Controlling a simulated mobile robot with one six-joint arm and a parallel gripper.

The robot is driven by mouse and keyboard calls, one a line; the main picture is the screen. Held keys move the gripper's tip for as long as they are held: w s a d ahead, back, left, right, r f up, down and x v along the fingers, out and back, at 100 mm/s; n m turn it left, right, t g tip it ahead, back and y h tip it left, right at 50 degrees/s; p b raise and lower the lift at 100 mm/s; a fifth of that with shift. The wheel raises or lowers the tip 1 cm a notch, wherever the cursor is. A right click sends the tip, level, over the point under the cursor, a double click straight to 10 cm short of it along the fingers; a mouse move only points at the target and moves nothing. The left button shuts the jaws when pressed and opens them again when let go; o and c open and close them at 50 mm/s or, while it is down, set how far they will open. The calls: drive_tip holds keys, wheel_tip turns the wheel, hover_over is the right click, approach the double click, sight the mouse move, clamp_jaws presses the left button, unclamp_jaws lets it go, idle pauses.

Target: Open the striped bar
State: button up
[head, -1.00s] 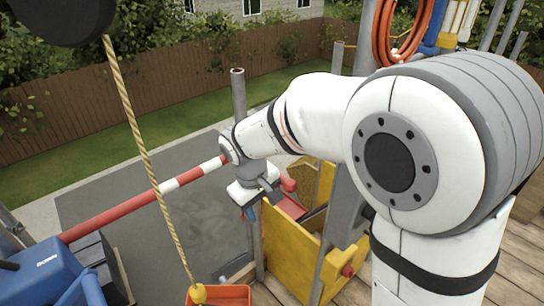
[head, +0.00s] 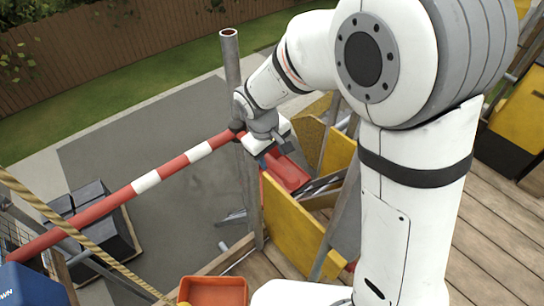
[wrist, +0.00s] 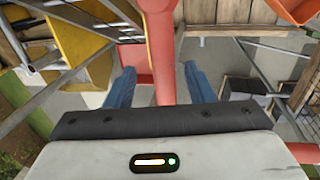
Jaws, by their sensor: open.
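The striped bar (head: 146,181), red and white, slants across the opening from lower left up to a grey upright post (head: 232,75) in the head view. My gripper (head: 270,158) is beside the bar's right end, at the post, pointing down. My arm partly hides that end. In the wrist view my gripper (wrist: 160,88) has its two blue fingers wide apart. A red bar length (wrist: 164,45) runs between them, with a gap on each side. The body of the gripper hides its nearer part.
A yellow panel (head: 300,232) and a red trough-like part (head: 286,172) are close to the right of the post. An orange bucket (head: 213,291) is at the bottom, with a rope (head: 85,245) at left. Dark stacked blocks (head: 100,225) lie below the bar.

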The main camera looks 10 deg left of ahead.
drive_tip(key=shift+w+f, duration=0.1)
drive_tip(key=shift+f, duration=1.35)
drive_tip(key=shift+c, duration=0.4)
clamp_jaws()
